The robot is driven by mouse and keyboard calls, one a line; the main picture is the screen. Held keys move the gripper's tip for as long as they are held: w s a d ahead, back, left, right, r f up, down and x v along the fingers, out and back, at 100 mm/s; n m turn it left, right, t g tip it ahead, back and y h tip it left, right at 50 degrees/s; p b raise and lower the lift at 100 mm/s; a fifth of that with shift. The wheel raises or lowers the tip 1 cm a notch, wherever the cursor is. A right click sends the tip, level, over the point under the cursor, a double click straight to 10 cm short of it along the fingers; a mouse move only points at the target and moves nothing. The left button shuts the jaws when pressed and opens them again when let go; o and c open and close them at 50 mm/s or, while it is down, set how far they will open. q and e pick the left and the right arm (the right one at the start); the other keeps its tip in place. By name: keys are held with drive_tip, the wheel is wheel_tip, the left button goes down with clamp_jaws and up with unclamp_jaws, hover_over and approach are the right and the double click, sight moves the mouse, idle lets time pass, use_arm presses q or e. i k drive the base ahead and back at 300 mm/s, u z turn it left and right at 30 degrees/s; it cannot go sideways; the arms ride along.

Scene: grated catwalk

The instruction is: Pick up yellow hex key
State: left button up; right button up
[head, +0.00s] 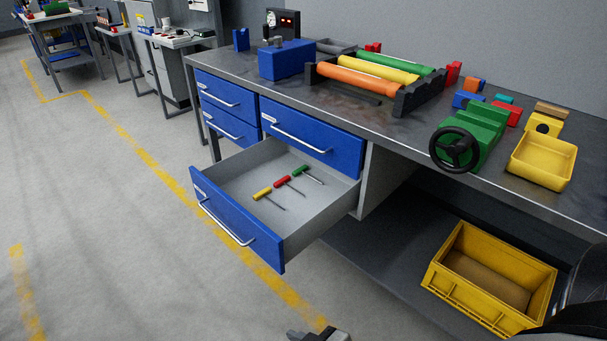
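The yellow hex key (263,194) lies in the open drawer (228,171) under the workbench. It has a yellow handle and a thin dark shaft pointing down and right. It is the nearest of three keys in a row, with a red one (282,182) and a green one (301,171) behind it. A small grey part of what looks like my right gripper (312,336) shows at the bottom edge, below the drawer and apart from it. Most of it is cut off, so its opening is not visible. My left gripper is not in view.
The blue drawer front (235,220) with its handle stands between the keys and the open floor. The workbench top (370,120) overhangs behind. A yellow crate (490,275) sits on the lower shelf at right. The grey floor left of the drawer is clear.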

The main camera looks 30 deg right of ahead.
sight(267, 191)
drive_tip(key=u, duration=0.65)
drive_tip(key=i, duration=1.45)
drive_tip(key=z, duration=2.95)
drive_tip(key=i, duration=0.5)
drive_tip(key=z, duration=0.1)
